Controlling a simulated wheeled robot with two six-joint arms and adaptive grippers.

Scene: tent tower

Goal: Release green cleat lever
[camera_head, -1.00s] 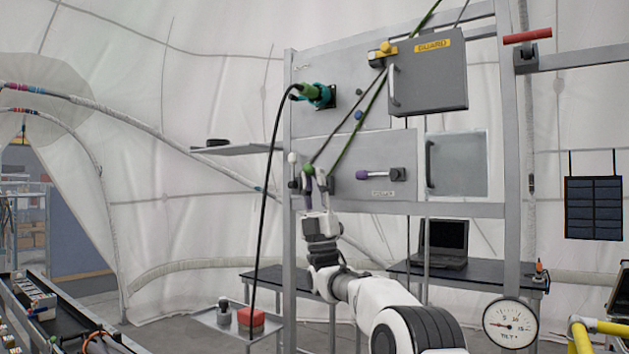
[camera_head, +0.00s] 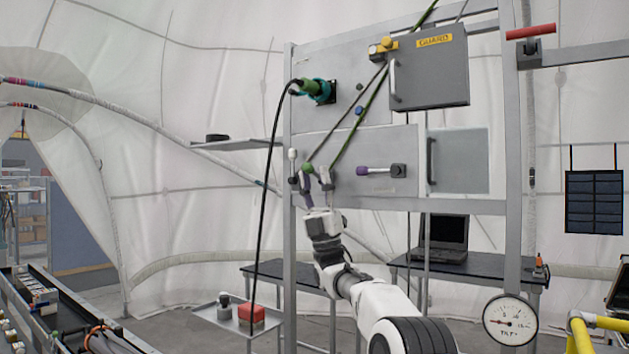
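The green cleat lever's knob (camera_head: 308,168) shows at the lower left of the grey panel, where the green ropes come down. My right gripper (camera_head: 316,181) is just below it, pointing up, with its two fingers spread apart. The green knob is close to the left fingertip; whether they touch cannot be told. The gripper hides the lever's lower part. A white-tipped lever (camera_head: 292,155) stands upright just left of it. A purple-handled lever (camera_head: 375,170) lies horizontal to the right. My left gripper is not in view.
The guard box (camera_head: 428,68) with a handle sits at the panel's upper right. A black cable hangs from the green and teal plug (camera_head: 317,90) past the small tray (camera_head: 237,318). A dial gauge (camera_head: 510,321) is at lower right. A laptop (camera_head: 445,236) stands on a back table.

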